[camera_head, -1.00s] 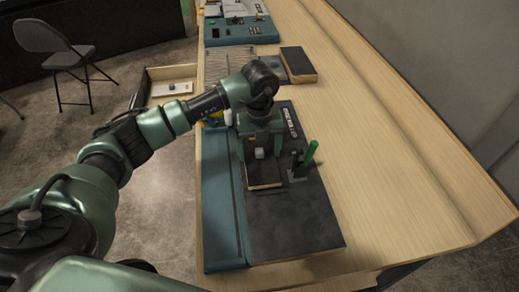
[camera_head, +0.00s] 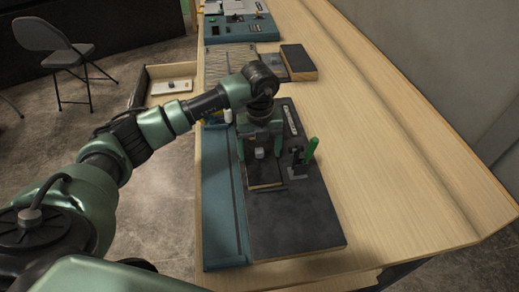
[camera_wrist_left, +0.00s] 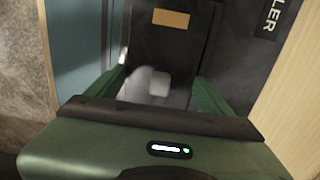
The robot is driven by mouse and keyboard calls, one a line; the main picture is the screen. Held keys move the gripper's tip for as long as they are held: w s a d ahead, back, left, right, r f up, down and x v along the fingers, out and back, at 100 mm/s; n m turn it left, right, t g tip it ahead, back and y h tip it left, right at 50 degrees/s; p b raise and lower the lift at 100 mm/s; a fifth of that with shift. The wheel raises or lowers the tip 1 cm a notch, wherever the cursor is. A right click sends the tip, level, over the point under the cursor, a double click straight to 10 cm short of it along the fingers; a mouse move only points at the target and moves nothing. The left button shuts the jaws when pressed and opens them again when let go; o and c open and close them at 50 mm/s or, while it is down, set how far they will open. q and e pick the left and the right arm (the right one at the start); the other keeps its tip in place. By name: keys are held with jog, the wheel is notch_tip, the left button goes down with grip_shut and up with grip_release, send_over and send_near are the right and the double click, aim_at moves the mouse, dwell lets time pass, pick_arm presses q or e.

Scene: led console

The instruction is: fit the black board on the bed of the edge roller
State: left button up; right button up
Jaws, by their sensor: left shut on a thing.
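The edge roller is a dark flat machine (camera_head: 295,215) on the wooden table, with a green-handled lever (camera_head: 312,148) at its right side. My left gripper (camera_head: 262,152) points down over the machine's bed. It is shut on a dark board with a tan edge (camera_head: 265,173), which I take to be the black board; it is low over or on the bed, and I cannot tell if it touches. In the left wrist view the two green fingers (camera_wrist_left: 160,88) stand either side of a blurred pale part, with a dark surface beyond. My right gripper is not in view.
A blue strip (camera_head: 224,210) runs along the machine's left side. Behind stand a wood-edged dark block (camera_head: 299,62), a ribbed rack (camera_head: 229,58) and a blue console (camera_head: 240,28). An open drawer (camera_head: 172,86) juts out at the left. The table's right side is clear.

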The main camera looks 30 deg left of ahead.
pick_arm(q)
jog(key=shift+f, duration=0.1)
jog(key=o, duration=1.5)
notch_tip(320, 180, up, 8)
jog(key=shift+f+b, duration=0.1)
jog(key=shift+b, duration=0.95)
